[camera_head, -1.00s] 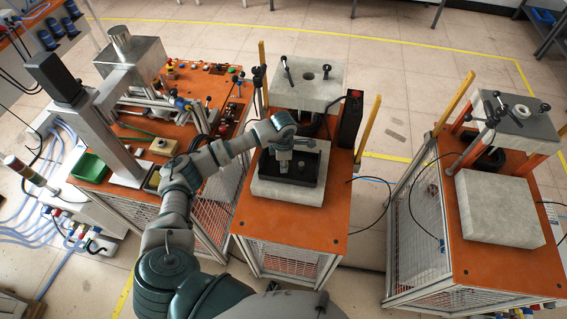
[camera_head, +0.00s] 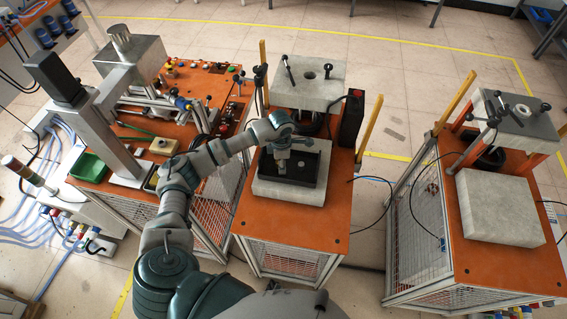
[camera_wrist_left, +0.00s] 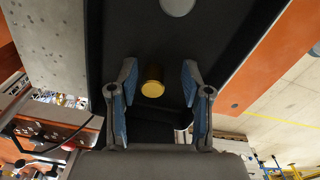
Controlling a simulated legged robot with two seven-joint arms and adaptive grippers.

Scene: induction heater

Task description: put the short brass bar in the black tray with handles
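The black tray (camera_head: 307,171) sits on a pale stone-like block on the middle orange bench. My left gripper (camera_head: 283,170) reaches down over the tray in the head view. In the left wrist view my left gripper (camera_wrist_left: 157,90) is open, with its blue-padded fingers apart. The short brass bar (camera_wrist_left: 152,84) shows between the fingers as a small golden cylinder against the black tray (camera_wrist_left: 150,40), with a gap on each side. I cannot tell its exact height over the tray floor. The brass bar is hidden by my gripper in the head view. My right gripper is not in view.
A round grey disc (camera_wrist_left: 178,5) shows in the tray. The pale block (camera_head: 285,195) edges the tray. A press-like plate (camera_head: 307,82) and yellow posts stand behind. A second bench with a pale block (camera_head: 498,205) is at right, and a green bin (camera_head: 88,166) at left.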

